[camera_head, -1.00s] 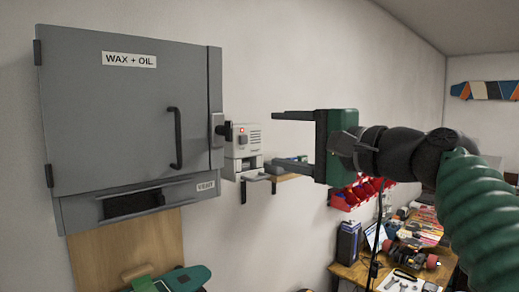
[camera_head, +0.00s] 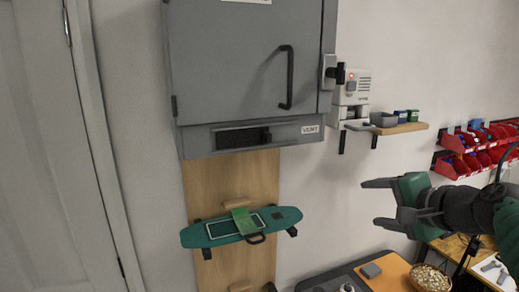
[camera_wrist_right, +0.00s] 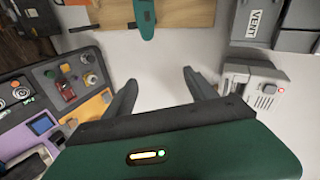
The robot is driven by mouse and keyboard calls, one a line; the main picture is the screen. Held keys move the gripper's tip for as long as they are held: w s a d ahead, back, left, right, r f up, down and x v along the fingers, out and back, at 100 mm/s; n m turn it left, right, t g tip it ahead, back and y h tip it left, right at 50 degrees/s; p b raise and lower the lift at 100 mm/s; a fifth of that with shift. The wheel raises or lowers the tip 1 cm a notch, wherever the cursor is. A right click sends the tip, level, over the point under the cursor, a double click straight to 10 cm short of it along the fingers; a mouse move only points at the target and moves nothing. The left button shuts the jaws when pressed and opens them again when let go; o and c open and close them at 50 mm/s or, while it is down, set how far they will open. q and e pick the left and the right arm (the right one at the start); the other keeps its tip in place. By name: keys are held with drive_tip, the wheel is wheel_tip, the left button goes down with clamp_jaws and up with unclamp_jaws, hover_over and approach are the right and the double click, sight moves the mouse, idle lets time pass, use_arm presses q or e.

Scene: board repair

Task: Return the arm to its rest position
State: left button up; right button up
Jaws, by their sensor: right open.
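My right gripper (camera_head: 378,203) is at the right of the head view, its arm coming in from the right edge. Its two fingers are spread apart with nothing between them. It is in the air in front of the wall, below the small shelf and clear of it. In the right wrist view, the fingers (camera_wrist_right: 160,88) are also apart and empty, over a grey floor or wall area. My left gripper does not show in either view.
A grey cabinet (camera_head: 245,60) with a shut door hangs on the wall. Below it, a green board (camera_head: 280,216) is on a wooden panel (camera_head: 230,175). A shelf (camera_head: 403,128), red bins (camera_head: 465,141) and a work surface (camera_head: 373,287) lie to the right.

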wheel_tip(320, 180, down, 16)
drive_tip(key=s+a+f+n+g+h, duration=0.1)
drive_tip(key=s+a+n+g, duration=0.1)
drive_tip(key=n+g, duration=0.1)
drive_tip(key=s+a+f+n+g, duration=0.1)
drive_tip(key=s+f+n+g, duration=0.1)
drive_tip(key=s+f, duration=0.4)
drive_tip(key=s+a+f+n+g+h, duration=0.1)
drive_tip(key=s+a+f+n+g, duration=0.1)
drive_tip(key=s+f+n, duration=0.2)
drive_tip(key=s+a+f+n+g+h, duration=0.1)
drive_tip(key=s+f+n+g, duration=0.1)
drive_tip(key=s+f, duration=0.7)
wheel_tip(320, 180, down, 5)
drive_tip(key=shift+s+a+f+n, duration=0.15)
drive_tip(key=shift+s+a+n, duration=0.05)
drive_tip(key=shift+n, duration=0.7)
